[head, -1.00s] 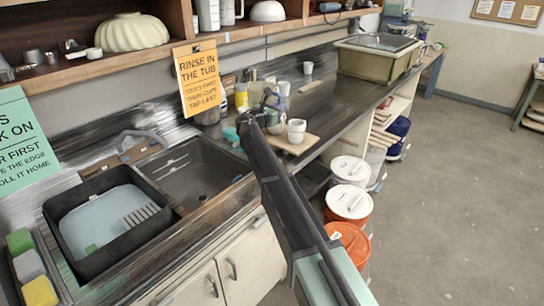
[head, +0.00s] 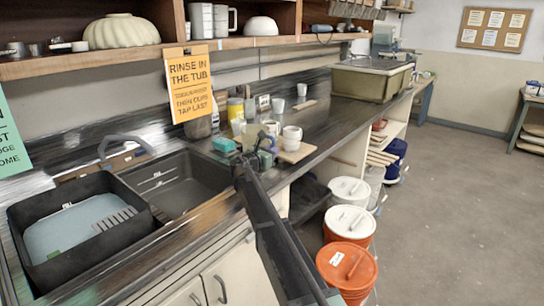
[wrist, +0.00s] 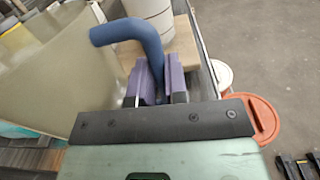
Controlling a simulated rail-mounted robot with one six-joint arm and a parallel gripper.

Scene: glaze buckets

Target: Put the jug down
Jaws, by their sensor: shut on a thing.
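The jug is a pale translucent vessel with a blue curved handle. In the wrist view its body (wrist: 70,85) fills the left side and its handle (wrist: 125,32) comes down between the purple fingers of my gripper (wrist: 160,82). The gripper is shut on the handle. In the head view the jug (head: 250,133) is partly behind my gripper (head: 264,150), over the counter, just left of a wooden board with white cups. I cannot tell whether its base touches the counter.
White stacked cups (head: 292,138) stand on the wooden board (head: 296,154) close to the jug's right. A teal sponge (head: 224,144) lies to the left, by the sink (head: 180,180). Lidded buckets (head: 347,268) stand below the counter edge. The counter behind the board has clear room.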

